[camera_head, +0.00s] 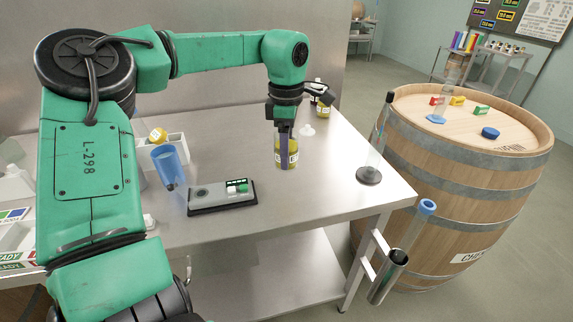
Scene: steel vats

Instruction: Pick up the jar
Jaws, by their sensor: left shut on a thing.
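The jar (293,160) is yellowish with a pale label band. It stands upright at the middle of the steel table (330,180), and I cannot tell whether its base touches the top. My left gripper (284,150) comes down on it from above and is shut on it. A dark finger covers part of the jar's front. My right gripper is not in view.
A grey device (218,197) and a blue cup (168,165) stand left of the jar. A dark rod on a round base (369,175) stands near the right edge. A wooden barrel (460,180) stands right.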

